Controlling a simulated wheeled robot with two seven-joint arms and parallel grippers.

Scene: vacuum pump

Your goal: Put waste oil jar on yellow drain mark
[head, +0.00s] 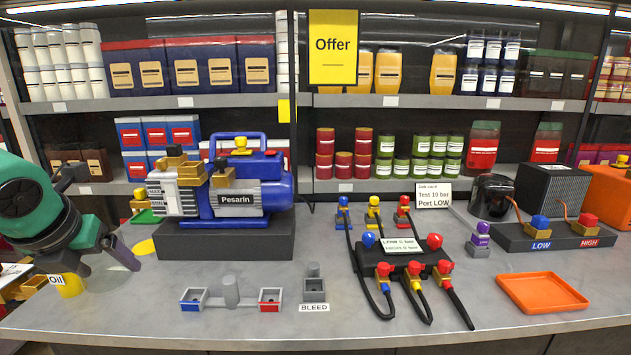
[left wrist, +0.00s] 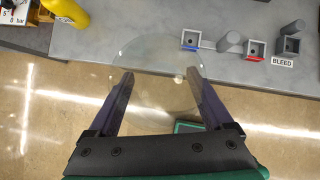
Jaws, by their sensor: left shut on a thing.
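The waste oil jar (left wrist: 150,52) is clear and see-through. In the left wrist view its round outline lies between the two fingers of my left gripper (left wrist: 158,76), which is shut on it. In the head view my left gripper (head: 112,258) is at the left side of the counter, and the jar shows there only as a faint outline. The yellow drain mark (head: 143,247) is a flat patch on the grey counter by the left end of the pump base. It lies just behind and to the right of the gripper. My right gripper is out of view.
The blue pump (head: 238,190) stands on a dark base behind the mark. A yellow oil container (head: 70,287) is at the left front. Blue and red square holders (head: 193,299) and the BLEED holder (head: 314,289) stand at the front middle. A hose manifold and orange tray (head: 543,293) are further right.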

